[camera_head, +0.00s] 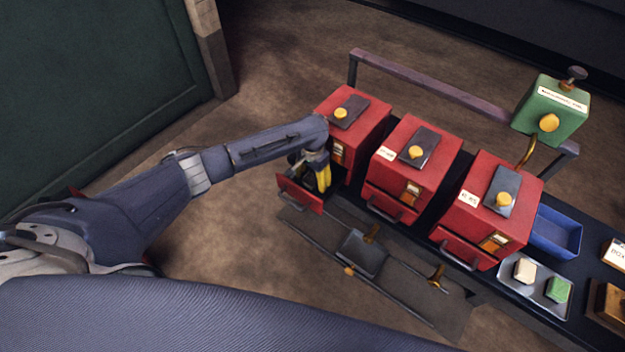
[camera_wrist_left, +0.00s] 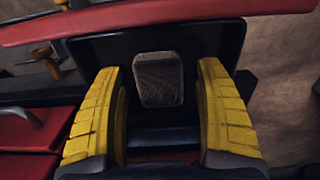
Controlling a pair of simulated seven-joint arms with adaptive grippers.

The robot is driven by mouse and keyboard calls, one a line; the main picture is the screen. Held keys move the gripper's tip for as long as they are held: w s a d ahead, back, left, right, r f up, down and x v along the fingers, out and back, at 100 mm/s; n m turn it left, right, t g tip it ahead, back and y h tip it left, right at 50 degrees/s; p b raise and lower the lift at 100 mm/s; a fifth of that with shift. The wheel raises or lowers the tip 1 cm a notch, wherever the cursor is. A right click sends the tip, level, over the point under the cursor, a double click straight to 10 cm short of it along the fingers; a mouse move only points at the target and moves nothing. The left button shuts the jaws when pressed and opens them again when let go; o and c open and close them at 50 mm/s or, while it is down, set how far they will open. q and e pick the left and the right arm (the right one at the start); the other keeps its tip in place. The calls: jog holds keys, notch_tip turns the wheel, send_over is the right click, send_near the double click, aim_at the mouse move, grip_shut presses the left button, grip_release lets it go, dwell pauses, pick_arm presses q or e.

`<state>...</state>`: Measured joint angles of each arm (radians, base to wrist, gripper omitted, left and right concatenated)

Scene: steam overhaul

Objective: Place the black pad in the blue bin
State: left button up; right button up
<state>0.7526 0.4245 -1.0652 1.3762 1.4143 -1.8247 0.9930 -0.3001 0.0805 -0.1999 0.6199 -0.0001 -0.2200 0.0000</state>
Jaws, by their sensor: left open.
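The black pad (camera_wrist_left: 158,82), a small dark textured block, lies inside an open drawer (camera_wrist_left: 90,48) in the left wrist view. My left gripper (camera_wrist_left: 161,70) is open, with one yellow finger on each side of the pad in that view; I cannot tell whether they touch it. In the head view my left gripper (camera_head: 321,178) points down into the pulled-out drawer (camera_head: 300,194) of the leftmost red box (camera_head: 362,125), and the pad is hidden. The blue bin (camera_head: 570,236) stands right of the rightmost red box. My right gripper is out of view.
Two more red boxes (camera_head: 416,158) (camera_head: 490,210) stand between the left gripper and the bin, with drawers shut. A green box (camera_head: 552,108) stands raised behind. A tray (camera_head: 537,297) holds a cream block and a green block. A purple rail (camera_head: 430,82) runs behind the boxes.

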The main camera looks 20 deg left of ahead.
pick_arm(q)
jog(key=shift+f, duration=0.4)
jog(key=shift+c, duration=0.3)
jog(key=c, duration=1.4)
jog(key=shift+r, duration=0.15)
jog(key=shift+c, duration=0.2)
